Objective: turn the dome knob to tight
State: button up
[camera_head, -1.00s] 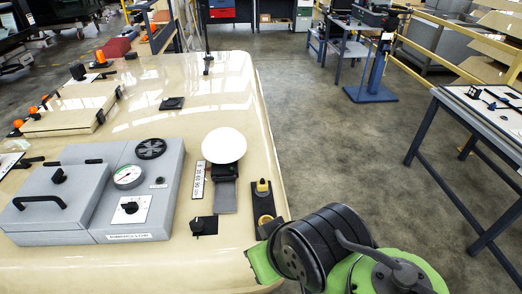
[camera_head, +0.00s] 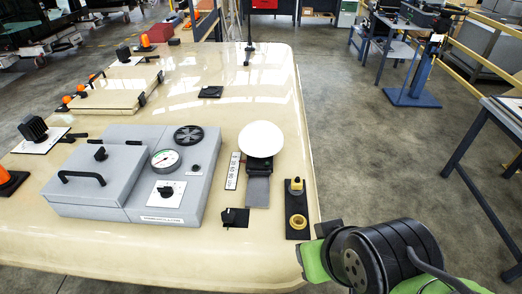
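Several knobs show, and I cannot tell which one is the dome knob. A small black knob (camera_head: 228,216) stands on a dark plate below a white round dome (camera_head: 261,139). Another black knob (camera_head: 166,191) is on a white label plate on the grey box (camera_head: 140,200), and a third (camera_head: 100,154) is on the box's lid. My gripper (camera_head: 312,252), with green and black parts, is at the lower right, by the trolley top's right edge. It is apart from all these knobs. Its fingers are mostly hidden, so I cannot tell whether it is open.
The cream trolley top (camera_head: 225,120) bears a gauge (camera_head: 165,159), a lid handle (camera_head: 82,178) and a black plate with yellow parts (camera_head: 297,208) close to my gripper. Orange-topped items line its left side. Open floor (camera_head: 370,150) lies to the right, with a table frame beyond.

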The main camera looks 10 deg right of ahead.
aim_at(227, 215)
jog(key=j+u, duration=0.15)
jog(key=u, duration=0.25)
jog(key=i+j+u, duration=0.1)
jog(key=u, duration=0.35)
jog(key=i+j+u, duration=0.1)
jog(key=u, duration=0.3)
jog(key=i+j+u, duration=0.1)
jog(key=u, duration=0.35)
